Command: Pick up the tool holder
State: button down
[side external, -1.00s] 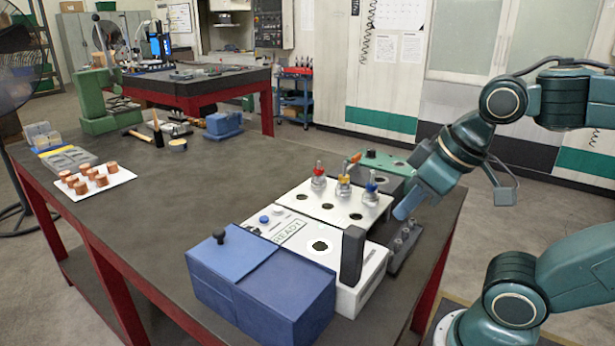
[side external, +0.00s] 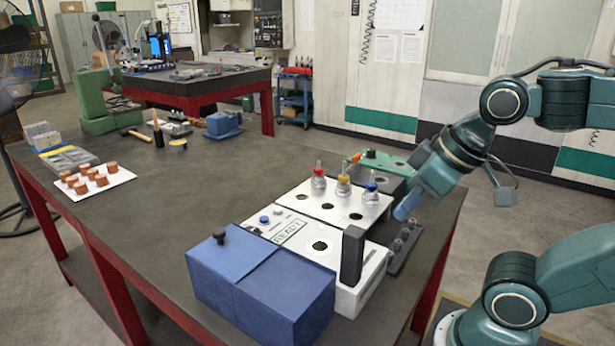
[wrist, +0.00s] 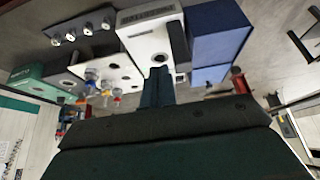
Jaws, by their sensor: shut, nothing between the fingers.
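Silver tool holders stand upright in the white block with holes (side external: 325,206): one with a red top (side external: 318,183), one with a yellow top (side external: 343,187) and one with a blue top (side external: 371,192). An orange-tipped piece (side external: 356,157) shows just behind the yellow one. My gripper (side external: 400,213) is shut and empty, to the right of the blue-topped holder and apart from it. Its fingers (wrist: 158,84) show together in the wrist view.
A white box marked READY (side external: 318,262) with a dark upright block (side external: 352,256) and a blue box (side external: 262,292) stand in front. A dark strip with several grey studs (side external: 405,246) lies to the right. A green-topped box (side external: 385,162) stands behind. The bench's left-middle is clear.

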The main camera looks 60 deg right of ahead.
jog(key=c, duration=1.1)
grip_release()
jog(key=shift+o, duration=0.2)
jog(key=shift+w+r, duration=0.1)
jog(key=w+d+r+m+g, duration=0.1)
jog(key=w+d+r+m, duration=0.25)
jog(key=w, duration=0.35)
jog(key=w+d+r+m+g, duration=0.2)
jog(key=w+d+r+m, duration=0.1)
jog(key=w+d+m, duration=0.3)
jog(key=w+d+f+m+g, duration=0.2)
jog(key=w+d+f+m, duration=0.1)
jog(key=w+d+m, duration=0.5)
jog(key=w+d, duration=0.3)
jog(key=d, duration=0.3)
jog(key=shift+g, duration=0.3)
jog(key=shift+d, duration=0.1)
